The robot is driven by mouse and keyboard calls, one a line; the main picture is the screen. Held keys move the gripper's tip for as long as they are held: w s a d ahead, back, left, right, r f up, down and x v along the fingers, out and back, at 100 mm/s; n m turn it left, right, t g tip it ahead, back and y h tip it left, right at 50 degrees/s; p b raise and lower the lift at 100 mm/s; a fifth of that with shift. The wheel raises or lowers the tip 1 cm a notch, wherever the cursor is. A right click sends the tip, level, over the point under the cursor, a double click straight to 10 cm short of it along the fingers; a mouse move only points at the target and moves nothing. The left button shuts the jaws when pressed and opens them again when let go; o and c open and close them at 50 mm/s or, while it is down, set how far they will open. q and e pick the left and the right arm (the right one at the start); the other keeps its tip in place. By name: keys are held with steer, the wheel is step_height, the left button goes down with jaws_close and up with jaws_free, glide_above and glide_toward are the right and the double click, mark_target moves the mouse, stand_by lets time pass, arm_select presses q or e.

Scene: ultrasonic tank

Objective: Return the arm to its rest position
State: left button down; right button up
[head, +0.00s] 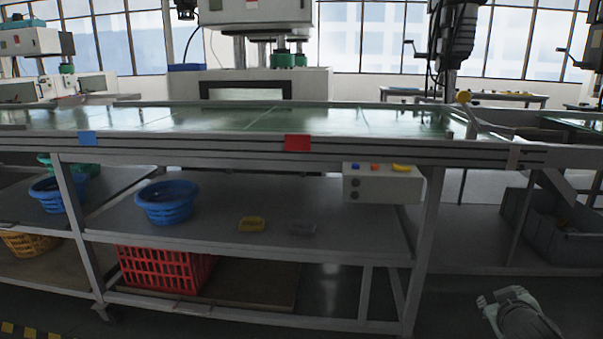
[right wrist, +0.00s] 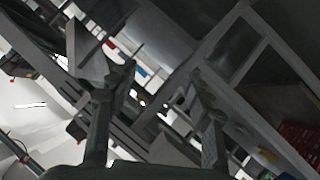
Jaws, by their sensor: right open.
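My right gripper (right wrist: 160,82) shows in the right wrist view with its two dark fingers spread apart and nothing between them. In the head view, a pale grey part of my right arm (head: 520,313) shows at the bottom right, low in front of the workbench and to the right of its front leg. The gripper fingers cannot be made out there. My left arm and left gripper are in neither view.
A long glass-topped bench (head: 395,150) spans the head view. A red crate (head: 165,270) sits below. A grey bin (head: 560,228) stands at right.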

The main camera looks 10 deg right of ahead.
steer(key=s+a+f+n+g+y, duration=0.1)
steer(key=s+a+f+n+g, duration=0.15)
steer(key=s+f, duration=0.9)
steer(key=s+a+f+n+g+y, duration=0.1)
steer(key=s+a+f+n+g, duration=0.2)
steer(key=s+f, duration=0.8)
steer(key=a+f+m+g+y, duration=0.1)
steer(key=a+f+m, duration=0.1)
steer(key=a, duration=0.6)
steer(key=s+a+f+m+y, duration=0.1)
steer(key=a+f+m+y, duration=0.1)
steer(key=a, duration=0.6)
steer(key=shift+s+a+f+g+y, duration=0.15)
steer(key=shift+a+f+g+y, duration=0.2)
steer(key=shift+f, duration=0.5)
